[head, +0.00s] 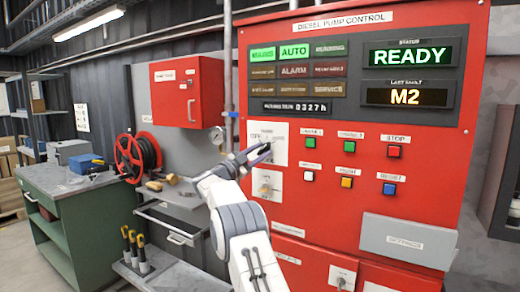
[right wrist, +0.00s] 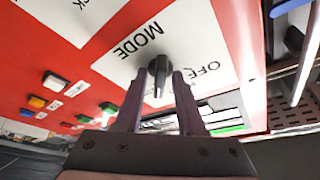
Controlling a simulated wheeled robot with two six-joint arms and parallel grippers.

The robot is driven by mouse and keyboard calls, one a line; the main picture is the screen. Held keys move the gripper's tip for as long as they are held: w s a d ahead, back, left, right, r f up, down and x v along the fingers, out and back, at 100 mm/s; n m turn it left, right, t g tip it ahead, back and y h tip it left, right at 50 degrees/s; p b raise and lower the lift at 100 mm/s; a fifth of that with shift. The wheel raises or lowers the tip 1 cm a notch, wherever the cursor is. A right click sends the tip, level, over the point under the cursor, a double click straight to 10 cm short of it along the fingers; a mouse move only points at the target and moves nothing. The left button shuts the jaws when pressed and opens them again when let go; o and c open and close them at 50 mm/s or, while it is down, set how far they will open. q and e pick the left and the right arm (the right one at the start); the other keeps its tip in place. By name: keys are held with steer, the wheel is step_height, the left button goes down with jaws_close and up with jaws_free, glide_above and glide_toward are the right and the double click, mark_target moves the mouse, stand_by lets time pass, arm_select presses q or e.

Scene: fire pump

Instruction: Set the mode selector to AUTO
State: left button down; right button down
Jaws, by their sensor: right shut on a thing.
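The mode selector is a black knob (right wrist: 160,68) on a white plate (head: 281,133) on the red pump panel. In the right wrist view the plate (right wrist: 120,62) shows the words MODE and OFF upside down. My right gripper (head: 262,151) is at the plate. In the right wrist view its two fingers (right wrist: 157,92) stand on either side of the knob, shut on it. The knob's pointer runs down between the fingers; the label at its tip is partly hidden. The AUTO lamp (head: 294,52) on the panel is lit green. My left gripper is not in view.
Coloured push buttons (head: 349,147) sit right of the selector. A second white plate with a knob (head: 265,186) is just below it. The READY display (head: 412,56) is lit above. A red hose reel (head: 138,155) and a green cabinet (head: 75,210) stand to the left.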

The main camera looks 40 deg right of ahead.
steer(key=shift+r+m+g+p, duration=0.1)
steer(key=shift+m+g+p, duration=0.35)
steer(key=shift+m, duration=0.55)
steer(key=c, duration=0.9)
jaws_free()
steer(key=shift+d, duration=0.1)
steer(key=shift+o, duration=0.2)
steer(key=b+v, duration=0.3)
steer(key=v, duration=0.7)
steer(key=shift+a, duration=0.3)
steer(key=shift+r, duration=0.1)
